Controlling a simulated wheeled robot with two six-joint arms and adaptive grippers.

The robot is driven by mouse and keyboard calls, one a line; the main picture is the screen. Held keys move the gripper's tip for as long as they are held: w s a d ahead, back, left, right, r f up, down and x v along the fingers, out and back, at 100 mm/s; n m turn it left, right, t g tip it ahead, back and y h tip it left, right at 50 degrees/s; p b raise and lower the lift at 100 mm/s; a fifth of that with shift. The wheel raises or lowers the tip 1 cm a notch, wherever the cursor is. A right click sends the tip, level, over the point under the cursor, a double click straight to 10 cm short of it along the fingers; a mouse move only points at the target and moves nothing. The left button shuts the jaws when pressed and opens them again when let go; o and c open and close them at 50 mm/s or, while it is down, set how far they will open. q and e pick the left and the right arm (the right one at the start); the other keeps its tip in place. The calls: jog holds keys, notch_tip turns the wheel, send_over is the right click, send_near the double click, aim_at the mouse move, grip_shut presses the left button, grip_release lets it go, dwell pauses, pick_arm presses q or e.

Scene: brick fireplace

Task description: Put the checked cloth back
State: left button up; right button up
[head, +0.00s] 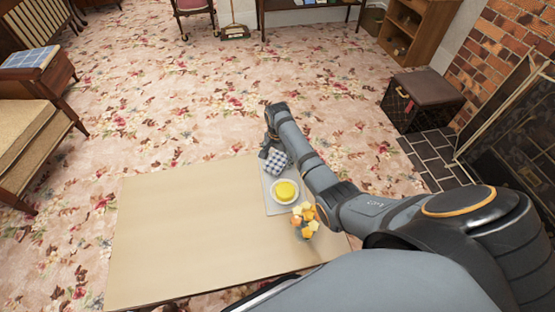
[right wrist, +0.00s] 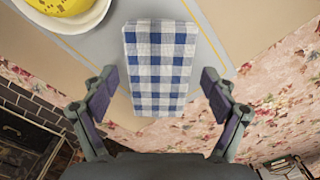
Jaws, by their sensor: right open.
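The blue-and-white checked cloth (head: 278,161) is folded into a thick rectangle. It lies at the far end of a grey mat (head: 269,199) on the table, and shows whole in the right wrist view (right wrist: 158,62). My right gripper (head: 270,149) is above the cloth, at the table's far edge. In the right wrist view the gripper (right wrist: 159,82) is open, with one finger on each side of the cloth and a gap on both sides. I cannot tell its exact height above the cloth. My left gripper is not in view.
A white plate with a yellow round item (head: 285,190) sits on the mat, nearer me than the cloth. Yellow-orange flowers (head: 304,220) stand close to my right forearm. The left part of the tan table (head: 180,235) is bare.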

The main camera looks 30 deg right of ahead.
aim_at(278, 160)
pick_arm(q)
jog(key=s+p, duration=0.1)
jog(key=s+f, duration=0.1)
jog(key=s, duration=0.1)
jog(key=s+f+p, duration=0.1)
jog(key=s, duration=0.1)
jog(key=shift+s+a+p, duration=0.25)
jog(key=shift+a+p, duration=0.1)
pick_arm(e)
notch_tip(278, 160, up, 11)
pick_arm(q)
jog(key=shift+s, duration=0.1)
